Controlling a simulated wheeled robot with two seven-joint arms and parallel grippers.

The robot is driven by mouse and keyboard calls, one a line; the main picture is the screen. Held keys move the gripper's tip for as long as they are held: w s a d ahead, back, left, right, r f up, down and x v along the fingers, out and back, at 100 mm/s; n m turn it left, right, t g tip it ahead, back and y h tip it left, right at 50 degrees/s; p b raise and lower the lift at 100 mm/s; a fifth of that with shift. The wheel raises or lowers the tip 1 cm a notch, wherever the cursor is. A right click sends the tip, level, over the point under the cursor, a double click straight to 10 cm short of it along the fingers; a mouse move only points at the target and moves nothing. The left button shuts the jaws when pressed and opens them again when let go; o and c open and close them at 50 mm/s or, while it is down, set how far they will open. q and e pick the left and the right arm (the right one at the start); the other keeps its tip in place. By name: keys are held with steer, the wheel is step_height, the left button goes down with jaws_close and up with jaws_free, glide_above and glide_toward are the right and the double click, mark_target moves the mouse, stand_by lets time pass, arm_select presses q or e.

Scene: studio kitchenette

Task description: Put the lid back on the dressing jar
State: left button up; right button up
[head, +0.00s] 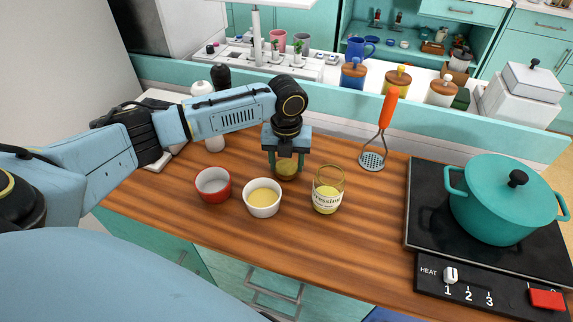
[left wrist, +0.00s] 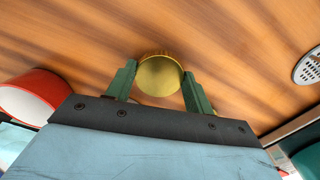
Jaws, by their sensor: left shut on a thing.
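The dressing jar (head: 327,191) is clear glass with a "Dressing" label and yellow contents. It stands upright and open-topped on the wooden counter. My left gripper (head: 286,168) is to the left of and behind the jar, pointing down. It is shut on the round gold lid (head: 286,171), which also shows between the green fingers of my gripper (left wrist: 158,88) in the left wrist view, as a gold disc (left wrist: 159,74). I cannot tell how far the lid is above the counter. My right gripper is not in view.
A red bowl (head: 213,185) and a white bowl of yellow stuff (head: 262,198) stand left of the jar. An orange-handled masher (head: 380,136) stands behind right. A teal pot (head: 502,198) sits on the black hob (head: 423,210) at right. The counter in front of the jar is clear.

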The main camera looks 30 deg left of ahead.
mark_target(287, 166)
arm_select(q)
step_height(287, 166, up, 8)
steer(key=shift+r+p, duration=0.1)
steer(key=shift+p, duration=0.7)
steer(key=shift+r, duration=0.45)
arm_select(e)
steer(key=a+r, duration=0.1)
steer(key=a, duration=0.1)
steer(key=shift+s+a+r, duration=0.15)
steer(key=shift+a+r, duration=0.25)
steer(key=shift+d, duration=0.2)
